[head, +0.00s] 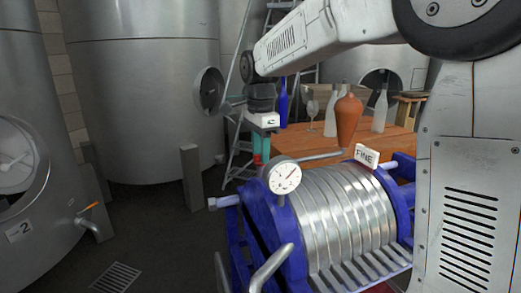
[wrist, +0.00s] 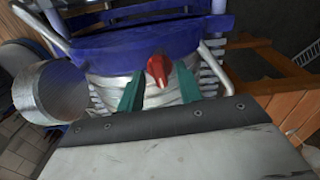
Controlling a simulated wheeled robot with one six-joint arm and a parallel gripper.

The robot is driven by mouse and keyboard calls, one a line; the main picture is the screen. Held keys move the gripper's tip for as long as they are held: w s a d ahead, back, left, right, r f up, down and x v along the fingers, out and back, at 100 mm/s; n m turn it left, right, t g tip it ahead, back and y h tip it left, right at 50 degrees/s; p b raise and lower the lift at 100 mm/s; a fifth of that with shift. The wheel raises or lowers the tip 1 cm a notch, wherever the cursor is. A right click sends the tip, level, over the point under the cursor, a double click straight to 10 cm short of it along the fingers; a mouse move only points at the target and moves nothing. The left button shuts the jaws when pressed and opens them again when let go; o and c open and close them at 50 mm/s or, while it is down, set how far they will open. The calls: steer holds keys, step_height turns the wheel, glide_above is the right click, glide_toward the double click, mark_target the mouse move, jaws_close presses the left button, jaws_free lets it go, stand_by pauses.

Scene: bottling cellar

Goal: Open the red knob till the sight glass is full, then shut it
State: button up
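The red knob (wrist: 157,68) shows in the wrist view, in front of the blue end frame of the metal plate filter (wrist: 120,42). My gripper (wrist: 159,80) has its two teal fingers apart, one on each side of the knob. I cannot tell whether either finger touches it. In the head view my gripper (head: 262,152) points down beyond the filter's blue frame, with a bit of red by the fingers. The filter (head: 345,210) carries a round dial gauge (head: 284,177) and a FINE sign (head: 366,155). I cannot make out the sight glass in either view.
A wooden table (head: 310,143) behind the filter holds a brown jug (head: 348,122), a wine glass (head: 312,109) and several bottles. Large steel tanks (head: 140,90) stand at the left and back. A grey post (head: 190,178) stands left of my gripper.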

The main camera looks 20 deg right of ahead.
jaws_close()
